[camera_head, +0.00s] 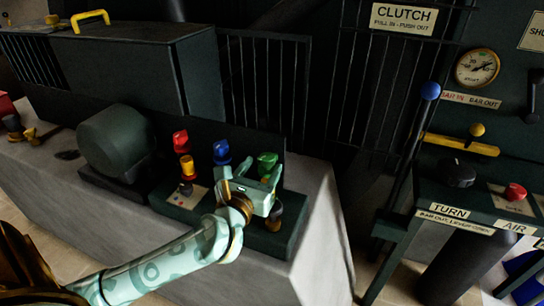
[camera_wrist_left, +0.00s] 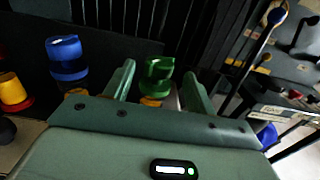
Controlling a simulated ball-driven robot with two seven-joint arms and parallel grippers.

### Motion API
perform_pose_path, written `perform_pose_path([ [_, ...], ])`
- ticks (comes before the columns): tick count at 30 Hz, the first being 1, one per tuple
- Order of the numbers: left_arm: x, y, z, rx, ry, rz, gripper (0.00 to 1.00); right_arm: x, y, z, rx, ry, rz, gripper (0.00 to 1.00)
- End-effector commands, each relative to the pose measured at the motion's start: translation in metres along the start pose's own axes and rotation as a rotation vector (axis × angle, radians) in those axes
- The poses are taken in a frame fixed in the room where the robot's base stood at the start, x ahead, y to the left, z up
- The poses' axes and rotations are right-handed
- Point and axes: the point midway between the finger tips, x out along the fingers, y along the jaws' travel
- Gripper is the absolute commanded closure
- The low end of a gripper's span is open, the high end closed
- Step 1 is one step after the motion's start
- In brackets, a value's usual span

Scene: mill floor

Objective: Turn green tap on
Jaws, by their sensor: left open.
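The green tap (camera_head: 267,160) is the rightmost of three coloured taps on a dark panel atop the pale plinth. In the left wrist view the green tap (camera_wrist_left: 156,76) stands between my two fingers, with a yellow part below it. My left gripper (camera_head: 252,178) is open, its fingers pointing toward the green tap; I cannot tell whether they touch it. It also shows in the left wrist view (camera_wrist_left: 160,85), with a finger on either side. The gripper hides the tap's lower part in the head view. My right gripper is not in view.
A blue tap (camera_head: 221,150) stands just left of the green one, and a red tap (camera_head: 181,142) farther left. A dark machine housing (camera_head: 115,140) is at the left. A control stand with gauge (camera_head: 477,68) and blue-knobbed lever (camera_head: 430,91) is at the right.

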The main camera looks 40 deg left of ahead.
Motion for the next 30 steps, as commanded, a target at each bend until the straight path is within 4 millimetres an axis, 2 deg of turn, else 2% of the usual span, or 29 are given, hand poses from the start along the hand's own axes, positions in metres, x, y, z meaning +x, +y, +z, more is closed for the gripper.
perform_pose_path([
  [3, 0.027, 0.000, -0.002, 0.002, -0.002, 0.000, 0.44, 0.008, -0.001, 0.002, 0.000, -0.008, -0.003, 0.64],
  [9, 0.054, 0.000, -0.002, 0.002, 0.000, -0.001, 0.44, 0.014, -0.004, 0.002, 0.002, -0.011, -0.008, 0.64],
  [20, 0.061, 0.000, 0.000, 0.002, 0.000, 0.000, 0.44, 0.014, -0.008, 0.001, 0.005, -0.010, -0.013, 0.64],
  [21, 0.061, 0.000, 0.000, 0.002, -0.001, 0.000, 0.50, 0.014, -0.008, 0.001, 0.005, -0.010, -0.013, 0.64],
  [25, 0.061, 0.000, 0.000, 0.002, -0.001, 0.000, 0.86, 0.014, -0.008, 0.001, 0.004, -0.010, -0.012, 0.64],
  [26, 0.061, 0.000, 0.000, 0.002, -0.001, 0.000, 0.89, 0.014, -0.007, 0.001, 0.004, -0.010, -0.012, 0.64],
  [30, 0.060, 0.000, 0.000, 0.002, -0.001, 0.001, 0.89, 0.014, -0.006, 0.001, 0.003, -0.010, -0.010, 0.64],
])
